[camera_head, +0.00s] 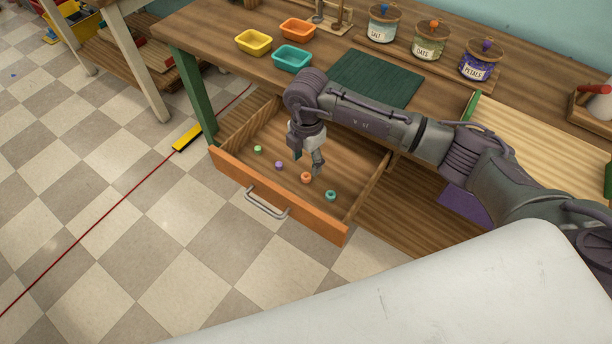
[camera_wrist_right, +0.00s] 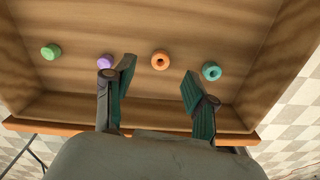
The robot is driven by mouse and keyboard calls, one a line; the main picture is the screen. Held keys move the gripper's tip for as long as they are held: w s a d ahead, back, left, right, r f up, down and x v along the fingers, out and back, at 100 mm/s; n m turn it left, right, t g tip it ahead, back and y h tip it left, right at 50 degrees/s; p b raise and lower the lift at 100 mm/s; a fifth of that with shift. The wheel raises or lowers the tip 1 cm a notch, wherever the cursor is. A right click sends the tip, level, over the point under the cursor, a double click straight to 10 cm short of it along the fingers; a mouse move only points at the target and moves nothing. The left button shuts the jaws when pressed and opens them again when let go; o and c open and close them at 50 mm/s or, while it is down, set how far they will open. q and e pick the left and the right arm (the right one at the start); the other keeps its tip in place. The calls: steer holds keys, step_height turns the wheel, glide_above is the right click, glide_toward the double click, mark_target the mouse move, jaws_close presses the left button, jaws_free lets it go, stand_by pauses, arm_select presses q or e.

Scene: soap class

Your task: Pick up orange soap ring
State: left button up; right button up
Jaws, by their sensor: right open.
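The orange soap ring (camera_head: 306,178) lies on the floor of the open drawer (camera_head: 235,165), between a purple ring and a teal ring. In the right wrist view the orange ring (camera_wrist_right: 161,60) appears beyond the fingertips, between the two fingers and apart from both. My right gripper (camera_head: 308,163) is over the drawer, pointing down, just above the orange ring; it also shows in the right wrist view (camera_wrist_right: 158,85), open and empty. My left gripper is in neither view.
In the drawer also lie a green ring (camera_head: 257,149), a purple ring (camera_head: 279,165) and a teal ring (camera_head: 330,195). Drawer walls surround them closely. The wooden tabletop holds yellow (camera_head: 253,41), orange (camera_head: 297,28) and teal (camera_head: 291,58) trays, a green mat (camera_head: 375,78) and jars.

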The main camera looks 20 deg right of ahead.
mark_target(306, 176)
steer(key=f, duration=0.5)
steer(key=shift+s+a+f, duration=0.1)
steer(key=shift+s+f, duration=0.05)
steer(key=shift+s, duration=0.05)
steer(key=c, duration=0.8)
